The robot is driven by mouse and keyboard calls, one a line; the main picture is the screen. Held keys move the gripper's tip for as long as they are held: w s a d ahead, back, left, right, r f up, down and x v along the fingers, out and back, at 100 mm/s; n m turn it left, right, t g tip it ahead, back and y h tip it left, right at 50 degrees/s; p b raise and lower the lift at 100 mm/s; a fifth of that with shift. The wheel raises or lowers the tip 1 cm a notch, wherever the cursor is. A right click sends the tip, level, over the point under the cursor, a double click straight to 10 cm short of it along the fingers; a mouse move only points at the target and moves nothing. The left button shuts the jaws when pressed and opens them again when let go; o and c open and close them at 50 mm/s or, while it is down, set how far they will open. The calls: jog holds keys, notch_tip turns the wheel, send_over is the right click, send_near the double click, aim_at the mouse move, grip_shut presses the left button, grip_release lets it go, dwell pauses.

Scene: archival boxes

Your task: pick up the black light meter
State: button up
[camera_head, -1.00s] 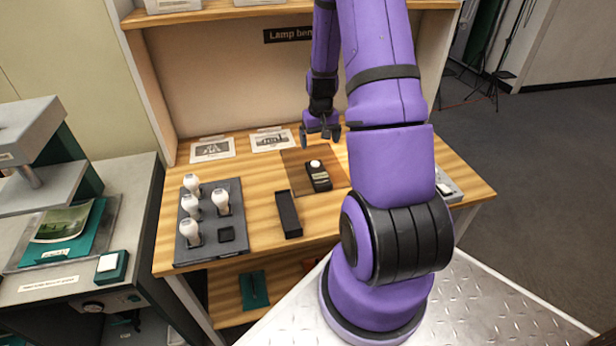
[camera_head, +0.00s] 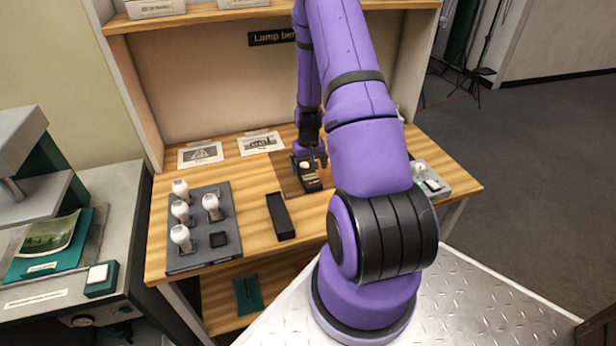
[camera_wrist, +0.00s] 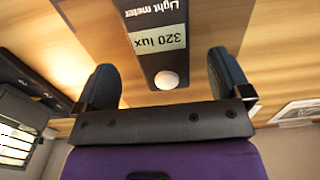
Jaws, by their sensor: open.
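The black light meter (camera_head: 311,181) lies on a brown mat (camera_head: 290,187) on the wooden bench. In the wrist view the light meter (camera_wrist: 150,30) shows a white dome and a pale display reading "320 lux". My gripper (camera_head: 310,163) is at the dome end of the meter, low over the bench. In the wrist view my gripper (camera_wrist: 165,80) is open, with one finger on each side of the meter's dome end. Clear gaps show between both fingers and the meter. The meter's far end is cut off in the wrist view.
A black open-topped case (camera_head: 280,216) lies left of the mat. A grey tray (camera_head: 185,262) with several white bulbs stands farther left. Two printed cards (camera_head: 200,154) lie at the back. A light grey tray (camera_head: 436,190) sits at the right, partly behind my arm.

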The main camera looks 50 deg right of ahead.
aim_at(308, 173)
jog(key=shift+w+f, duration=0.15)
jog(key=shift+f, duration=1.5)
jog(key=c, duration=1.2)
jog(key=shift+r, duration=0.15)
